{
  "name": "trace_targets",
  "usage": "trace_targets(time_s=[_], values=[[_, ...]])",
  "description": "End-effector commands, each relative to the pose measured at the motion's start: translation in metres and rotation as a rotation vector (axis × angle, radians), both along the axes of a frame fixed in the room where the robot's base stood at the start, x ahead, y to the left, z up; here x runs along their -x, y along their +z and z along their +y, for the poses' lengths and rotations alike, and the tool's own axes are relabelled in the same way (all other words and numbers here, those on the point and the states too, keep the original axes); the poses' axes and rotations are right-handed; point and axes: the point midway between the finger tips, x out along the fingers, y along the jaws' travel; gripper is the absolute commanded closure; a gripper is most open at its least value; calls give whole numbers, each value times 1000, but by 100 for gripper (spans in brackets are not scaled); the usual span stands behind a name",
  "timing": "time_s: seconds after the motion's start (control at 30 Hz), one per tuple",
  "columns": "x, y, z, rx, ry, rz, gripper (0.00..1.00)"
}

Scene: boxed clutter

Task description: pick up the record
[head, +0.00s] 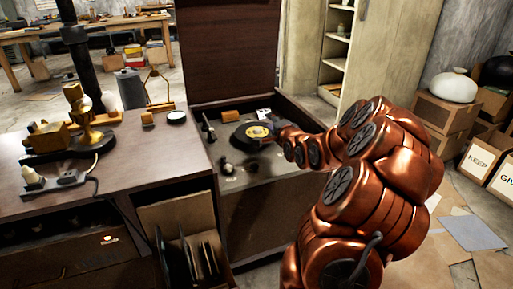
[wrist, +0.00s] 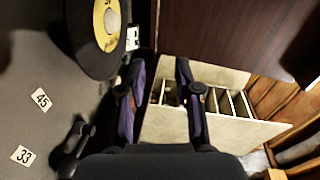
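The record is a black disc with a yellow label. In the head view the record (head: 257,132) lies inside the open wooden cabinet (head: 262,210), close to the end of my copper arm. In the wrist view the record (wrist: 88,42) is at the upper left, cut by the top edge. My gripper (wrist: 160,92) shows two dark fingers spread apart, with nothing between them. The record lies to the left of both fingers, not between them. In the head view I cannot make out the fingers.
The cabinet's raised lid (head: 228,50) stands behind the record. Number cards 45 (wrist: 41,99) and 33 (wrist: 23,155) mark the grey deck. A pale divided box (wrist: 215,122) shows beyond the fingers. A desk with a lamp stands left; cardboard boxes (head: 443,113) stand right.

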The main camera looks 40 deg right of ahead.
Motion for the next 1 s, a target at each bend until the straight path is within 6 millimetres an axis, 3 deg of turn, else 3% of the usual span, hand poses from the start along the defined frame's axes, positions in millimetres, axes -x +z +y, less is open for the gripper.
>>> trace_targets(time_s=[0.03,0.23,0.47,0.87,1.0], values=[[6,-13,-16,-19,-25,-50,67],[19,-14,-42,-56,-64,-165,67],[20,-31,-44,-62,-67,-177,67],[20,-96,-44,-62,-68,-173,67],[7,-93,-50,-57,-66,-175,67]])
